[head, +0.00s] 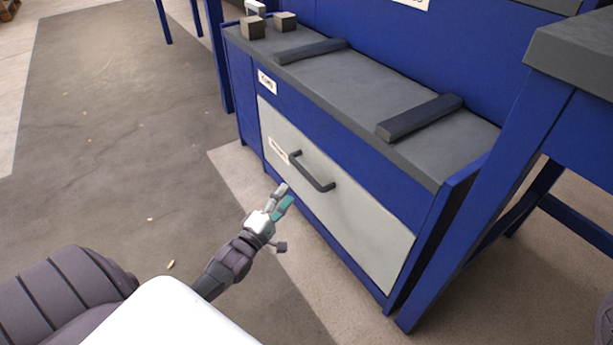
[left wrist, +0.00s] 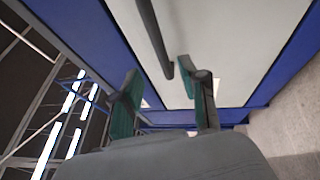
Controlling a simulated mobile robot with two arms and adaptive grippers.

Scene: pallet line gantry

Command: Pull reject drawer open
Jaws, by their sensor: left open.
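The reject drawer (head: 350,213) has a pale grey front set low in a blue cabinet, and it looks shut. Its dark bar handle (head: 312,172) is mounted near the upper middle of the front, beside a small white label. My left gripper (head: 283,196) is in front of the drawer, just below and left of the handle in the head view. In the left wrist view the two fingers (left wrist: 160,95) are apart with nothing between them. The handle (left wrist: 156,40) runs down from the top there, its end close to the right finger. My right gripper is not in view.
A blue-legged table (head: 575,70) with a grey top stands close on the right. The floor (head: 110,110) at the left is open.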

